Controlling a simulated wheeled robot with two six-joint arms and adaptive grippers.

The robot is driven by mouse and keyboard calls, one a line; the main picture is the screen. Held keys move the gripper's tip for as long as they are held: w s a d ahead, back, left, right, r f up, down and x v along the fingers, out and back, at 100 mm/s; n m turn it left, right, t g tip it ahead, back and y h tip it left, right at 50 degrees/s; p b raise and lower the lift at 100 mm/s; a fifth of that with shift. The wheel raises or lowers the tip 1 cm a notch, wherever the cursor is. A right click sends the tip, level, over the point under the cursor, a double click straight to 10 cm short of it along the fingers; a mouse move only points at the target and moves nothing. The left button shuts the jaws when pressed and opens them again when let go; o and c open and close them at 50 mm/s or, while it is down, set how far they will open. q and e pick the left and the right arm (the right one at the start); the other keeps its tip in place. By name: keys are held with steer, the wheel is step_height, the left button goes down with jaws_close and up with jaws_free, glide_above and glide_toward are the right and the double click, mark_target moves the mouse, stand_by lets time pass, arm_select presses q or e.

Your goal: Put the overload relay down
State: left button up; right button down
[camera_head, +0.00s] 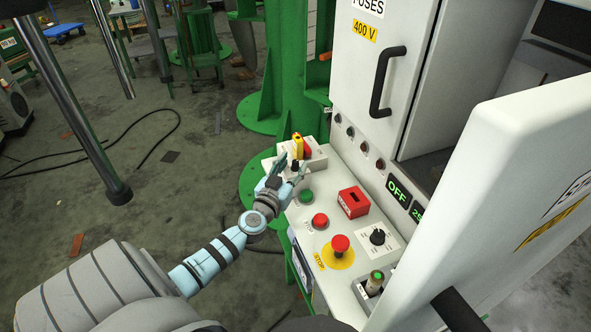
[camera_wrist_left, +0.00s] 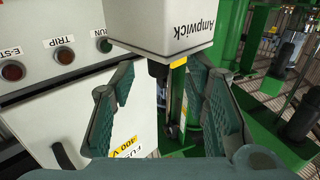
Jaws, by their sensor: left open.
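I cannot tell for certain which part is the overload relay. A pale box with a yellow and a red part on top (camera_head: 316,158) stands at the far end of the sloped control panel. In the left wrist view a pale box lettered "Ampwick" (camera_wrist_left: 165,25) is at the top, with a black and yellow piece below it. My left gripper (camera_head: 290,168) is open beside the pale box, its fingers partly covering it. In the wrist view its two fingers (camera_wrist_left: 160,82) are spread with nothing gripped between them. A red block (camera_head: 353,203) sits on the panel's middle.
The panel (camera_head: 318,261) carries a green button (camera_head: 306,196), a red button (camera_head: 320,221), a red emergency stop (camera_head: 340,244) and a black knob (camera_head: 377,237). A white cabinet with a black handle (camera_head: 386,82) rises behind. A large white door (camera_head: 500,190) stands at right.

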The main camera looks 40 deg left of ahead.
arm_select(q)
steer(key=shift+x, duration=1.15)
steer(key=shift+s+d+f, duration=0.1)
jaws_close()
